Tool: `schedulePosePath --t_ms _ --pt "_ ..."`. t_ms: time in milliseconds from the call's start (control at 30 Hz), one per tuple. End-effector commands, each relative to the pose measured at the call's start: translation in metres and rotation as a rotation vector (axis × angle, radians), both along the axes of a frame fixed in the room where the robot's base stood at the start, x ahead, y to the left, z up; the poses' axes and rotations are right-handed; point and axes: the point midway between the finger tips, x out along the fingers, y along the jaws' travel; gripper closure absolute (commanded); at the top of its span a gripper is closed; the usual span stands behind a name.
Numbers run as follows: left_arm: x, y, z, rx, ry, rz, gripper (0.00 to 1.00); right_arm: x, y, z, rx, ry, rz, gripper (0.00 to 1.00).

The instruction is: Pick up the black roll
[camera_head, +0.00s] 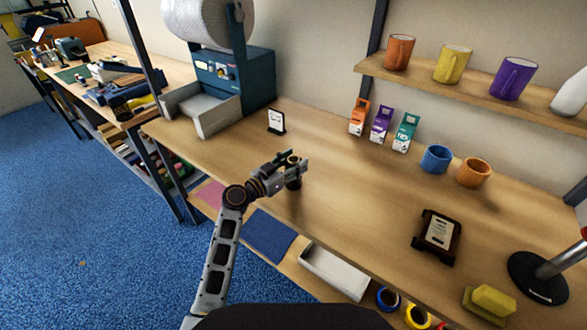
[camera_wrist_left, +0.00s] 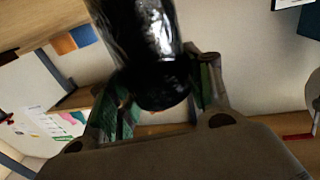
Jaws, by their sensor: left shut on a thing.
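The black roll (camera_wrist_left: 145,40) is large in the left wrist view, a glossy dark cylinder between the two fingers. My left gripper (camera_wrist_left: 160,100) is shut on it. In the head view my left gripper (camera_head: 292,168) is over the left part of the wooden table, with the dark roll (camera_head: 294,182) partly hidden at its fingers. I cannot tell from the head view whether the roll touches the tabletop. My right gripper is in neither view.
The wooden table (camera_head: 345,205) is clear around the gripper. A small framed sign (camera_head: 276,121), small cartons (camera_head: 381,124), a blue mug (camera_head: 435,158), an orange mug (camera_head: 474,172), a dark plaque (camera_head: 437,236), a yellow sponge (camera_head: 494,300) and a lamp base (camera_head: 538,278) stand around.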

Motion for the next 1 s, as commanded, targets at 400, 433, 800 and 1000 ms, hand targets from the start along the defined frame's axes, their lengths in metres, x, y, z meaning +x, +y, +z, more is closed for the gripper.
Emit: schedulePosePath --t_ms 400,433,800,1000 --pt "0.000 0.000 0.026 0.001 -0.006 -0.001 0.81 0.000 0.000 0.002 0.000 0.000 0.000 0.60" --pt "0.000 0.000 0.029 0.001 -0.005 -0.001 0.81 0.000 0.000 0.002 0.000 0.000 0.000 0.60" --pt "0.000 0.000 0.079 0.001 -0.004 0.000 0.81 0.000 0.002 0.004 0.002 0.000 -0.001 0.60" --pt "0.000 0.000 0.096 0.001 -0.002 0.000 0.81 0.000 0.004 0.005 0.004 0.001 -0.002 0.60"
